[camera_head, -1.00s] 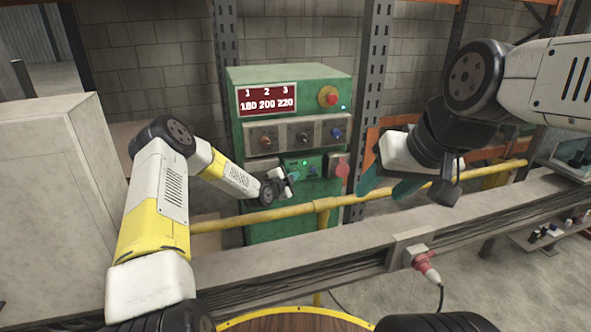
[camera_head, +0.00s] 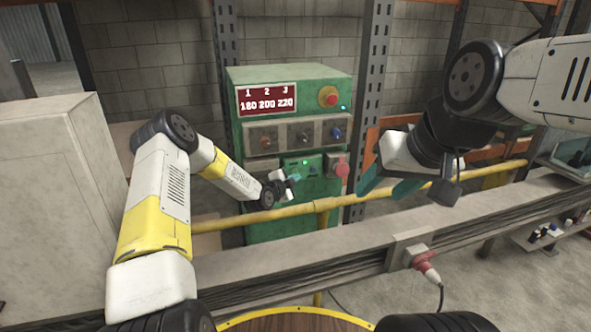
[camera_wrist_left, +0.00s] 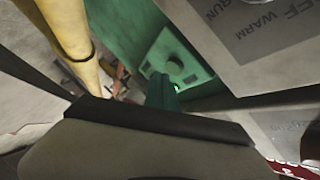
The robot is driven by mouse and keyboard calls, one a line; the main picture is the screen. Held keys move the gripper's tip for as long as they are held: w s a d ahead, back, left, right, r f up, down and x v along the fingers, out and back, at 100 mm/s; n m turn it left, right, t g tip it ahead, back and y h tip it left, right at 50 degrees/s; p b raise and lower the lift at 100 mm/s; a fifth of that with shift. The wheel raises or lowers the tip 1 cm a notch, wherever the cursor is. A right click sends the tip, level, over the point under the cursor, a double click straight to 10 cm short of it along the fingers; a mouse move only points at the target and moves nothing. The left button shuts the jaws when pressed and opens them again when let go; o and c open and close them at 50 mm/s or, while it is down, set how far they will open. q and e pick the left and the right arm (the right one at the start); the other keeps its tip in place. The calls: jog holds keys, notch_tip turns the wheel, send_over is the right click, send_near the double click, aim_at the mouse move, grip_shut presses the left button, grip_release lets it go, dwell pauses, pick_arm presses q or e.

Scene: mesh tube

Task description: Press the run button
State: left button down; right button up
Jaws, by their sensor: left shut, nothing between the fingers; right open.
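The green control cabinet (camera_head: 262,218) stands ahead with a red display (camera_head: 267,100) reading 180 200 220. Its lower green panel (camera_head: 316,160) has a small lit green spot (camera_head: 305,162) and dark controls. I cannot tell which control is the run button. My left gripper (camera_head: 296,178) is shut and empty in front of this panel's lower left; contact cannot be told. In the left wrist view, its green fingers (camera_wrist_left: 161,92) point toward a panel with a round knob (camera_wrist_left: 175,67), beside a green glow (camera_wrist_left: 177,87). My right gripper (camera_head: 384,183) is open and empty, right of the cabinet.
A yellow rail (camera_head: 262,217) runs across, in front of the cabinet's base. A red mushroom button (camera_head: 328,97) sits at the upper right and a red socket (camera_head: 341,171) at the lower right. A grey beam (camera_head: 330,249) crosses nearer me.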

pick_arm(q)
jog(key=s, duration=0.1)
jog(key=s+d, duration=0.1)
jog(key=s, duration=0.3)
jog(key=shift+d, duration=0.3)
dwell(0.4)
jog(key=s+a+r+n+g+y, duration=0.2)
jog(key=s+a+r+n, duration=0.25)
jog(key=s+r, duration=0.55)
jog(key=s+a+r+n+g+y, duration=0.25)
jog(key=s+a+r, duration=0.3)
jog(key=r, duration=0.85)
jog(key=s+a+r+n+g, duration=0.1)
jog(key=s+n, duration=0.3)
jog(key=s, duration=1)
jog(key=s+a+r+n+g, duration=0.2)
jog(key=s+n, duration=0.3)
jog(key=s, duration=0.9)
jog(key=shift+s+a+r, duration=0.3)
jog(key=shift+a+r, duration=0.25)
jog(key=shift+r, duration=0.35)
